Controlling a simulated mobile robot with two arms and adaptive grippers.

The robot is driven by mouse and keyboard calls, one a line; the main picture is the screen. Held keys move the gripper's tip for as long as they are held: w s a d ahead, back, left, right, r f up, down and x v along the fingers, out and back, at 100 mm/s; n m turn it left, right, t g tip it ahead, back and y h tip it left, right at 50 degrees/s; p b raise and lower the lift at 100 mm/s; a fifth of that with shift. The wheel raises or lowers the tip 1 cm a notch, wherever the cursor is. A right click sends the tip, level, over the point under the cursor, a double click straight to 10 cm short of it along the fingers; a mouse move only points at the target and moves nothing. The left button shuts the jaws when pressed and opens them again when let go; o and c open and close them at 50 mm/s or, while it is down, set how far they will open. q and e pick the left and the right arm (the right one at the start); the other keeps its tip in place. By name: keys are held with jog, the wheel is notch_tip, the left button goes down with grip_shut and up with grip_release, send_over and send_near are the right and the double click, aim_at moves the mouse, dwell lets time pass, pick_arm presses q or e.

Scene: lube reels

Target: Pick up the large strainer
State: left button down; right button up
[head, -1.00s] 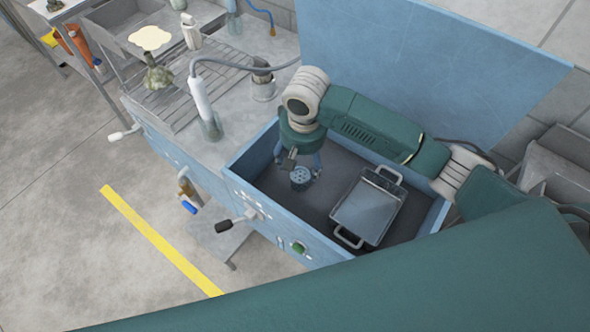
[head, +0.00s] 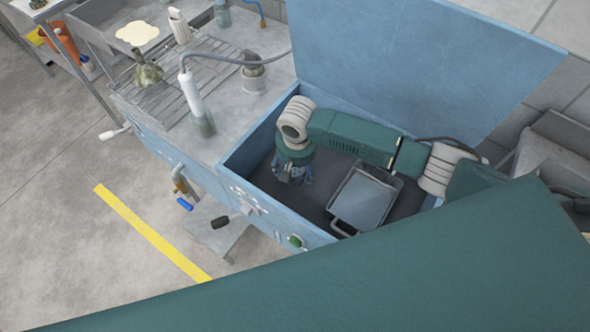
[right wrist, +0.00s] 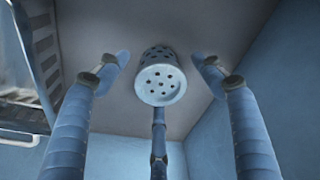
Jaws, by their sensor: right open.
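The strainer, a pale cylinder with round holes in its end face (right wrist: 160,85), stands on the grey floor of a blue open-topped bin (head: 335,237). My right gripper (head: 293,180) is down inside the bin, over the strainer, and hides most of it in the head view. In the right wrist view my right gripper (right wrist: 160,62) is open, its fingers spread around the strainer. Gaps show between the strainer and the left and right fingers. My left gripper is not in view.
A metal tray with handles (head: 364,200) lies in the bin to the right of my gripper. The bin's raised blue lid (head: 420,60) stands behind. A counter with a wire rack (head: 185,82) and a hose nozzle (head: 192,92) is at the left.

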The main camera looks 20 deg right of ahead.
jog(key=shift+f, duration=0.55)
jog(key=c, duration=1.2)
jog(key=shift+w, duration=0.1)
jog(key=shift+c, duration=1.2)
jog(key=shift+r, duration=0.15)
